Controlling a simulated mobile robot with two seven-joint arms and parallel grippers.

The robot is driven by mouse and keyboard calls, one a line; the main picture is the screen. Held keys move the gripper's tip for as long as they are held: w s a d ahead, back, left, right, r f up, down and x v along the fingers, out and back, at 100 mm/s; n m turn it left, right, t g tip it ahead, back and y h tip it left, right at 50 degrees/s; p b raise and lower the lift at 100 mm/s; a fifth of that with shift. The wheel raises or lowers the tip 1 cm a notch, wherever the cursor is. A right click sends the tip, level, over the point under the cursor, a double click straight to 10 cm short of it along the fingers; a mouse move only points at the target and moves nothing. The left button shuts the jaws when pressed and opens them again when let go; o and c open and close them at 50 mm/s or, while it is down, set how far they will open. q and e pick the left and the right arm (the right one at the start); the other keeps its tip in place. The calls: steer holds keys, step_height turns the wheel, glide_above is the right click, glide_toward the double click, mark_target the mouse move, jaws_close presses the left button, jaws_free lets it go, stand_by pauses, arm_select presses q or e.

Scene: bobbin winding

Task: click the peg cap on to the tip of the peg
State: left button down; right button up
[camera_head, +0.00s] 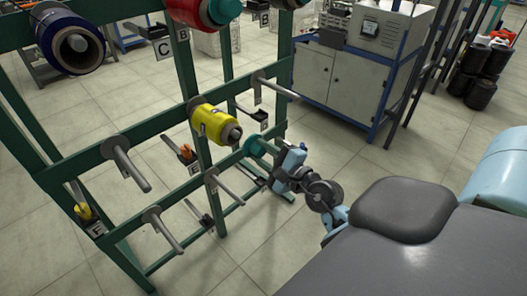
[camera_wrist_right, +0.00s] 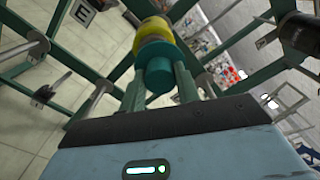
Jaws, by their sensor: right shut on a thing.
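A teal peg cap (camera_head: 256,146) is held in my right gripper (camera_head: 272,154), in front of the green rack. In the right wrist view the teal cap (camera_wrist_right: 160,75) sits between the two fingers of the right gripper (camera_wrist_right: 160,88). A yellow bobbin (camera_head: 211,122) hangs on a peg, its grey core end (camera_head: 234,132) facing the cap. The yellow bobbin (camera_wrist_right: 153,28) shows directly behind the cap in the wrist view. A small gap seems to lie between core end and cap; the peg tip is hidden. My left gripper is out of view.
The green rack (camera_head: 188,95) carries bare grey pegs, including one left of the yellow bobbin (camera_head: 130,168) and one below it (camera_head: 163,232). A dark blue bobbin (camera_head: 70,40) and a red bobbin (camera_head: 200,12) hang higher. A white cabinet (camera_head: 345,85) stands behind.

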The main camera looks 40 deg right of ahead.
mark_target(238, 136)
steer(key=shift+w+a, duration=0.2)
steer(key=shift+w, duration=3.1)
steer(key=o, duration=1.2)
steer(key=shift+f, duration=0.1)
steer(key=shift+s+d, duration=0.15)
steer(key=shift+s, duration=1.8)
steer(key=shift+s+d, duration=0.15)
steer(key=shift+s, duration=1.8)
